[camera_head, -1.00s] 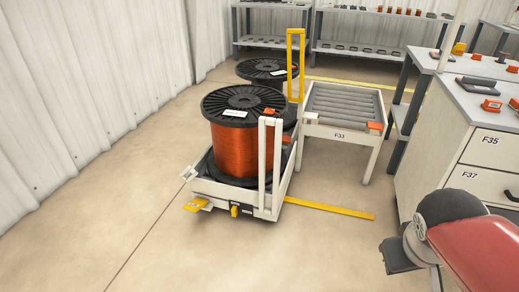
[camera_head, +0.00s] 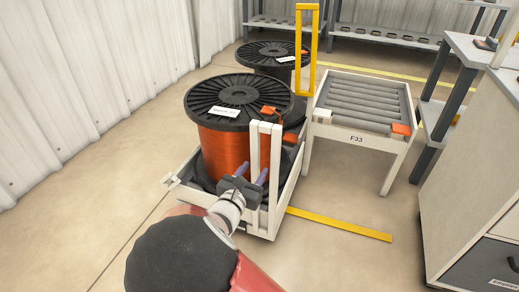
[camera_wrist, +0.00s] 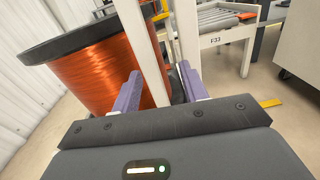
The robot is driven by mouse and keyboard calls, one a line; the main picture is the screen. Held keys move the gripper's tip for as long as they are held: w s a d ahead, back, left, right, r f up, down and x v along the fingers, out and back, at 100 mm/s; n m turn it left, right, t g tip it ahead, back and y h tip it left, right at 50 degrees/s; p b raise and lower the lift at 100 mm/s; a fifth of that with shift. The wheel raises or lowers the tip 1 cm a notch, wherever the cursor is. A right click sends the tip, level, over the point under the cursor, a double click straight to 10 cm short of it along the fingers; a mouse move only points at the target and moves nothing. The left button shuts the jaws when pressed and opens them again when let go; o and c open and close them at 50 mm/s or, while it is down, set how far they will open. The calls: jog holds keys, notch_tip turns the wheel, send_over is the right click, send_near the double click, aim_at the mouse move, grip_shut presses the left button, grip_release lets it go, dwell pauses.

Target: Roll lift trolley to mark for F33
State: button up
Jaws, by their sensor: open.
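The lift trolley (camera_head: 271,216) is a low white frame carrying a large spool of orange wire (camera_head: 226,150) with black flanges. Its white upright handle (camera_head: 277,160) stands at the near right corner. My gripper (camera_head: 252,172) is open, its purple fingers pointing at the handle. In the wrist view the gripper (camera_wrist: 159,90) has its fingers on either side of the lower handle post (camera_wrist: 188,45), with no clear contact. The F33 roller stand (camera_head: 362,105) is to the right of the trolley. A yellow floor mark (camera_head: 340,225) runs right from beside the trolley.
A second black spool (camera_head: 272,54) and a yellow upright frame (camera_head: 306,50) stand behind the trolley. A white cabinet (camera_head: 470,190) is at the right. A corrugated wall (camera_head: 80,90) bounds the left.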

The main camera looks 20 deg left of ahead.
aim_at(257, 155)
jog(key=shift+a+f+n+y, duration=0.2)
jog(key=shift+a+n+y, duration=0.15)
jog(key=shift+a, duration=0.35)
jog(key=shift+w, duration=0.35)
jog(key=w, duration=0.7)
jog(key=shift+d+b, duration=0.25)
jog(key=shift+b, duration=0.1)
jog(key=shift+c, duration=0.2)
grip_shut()
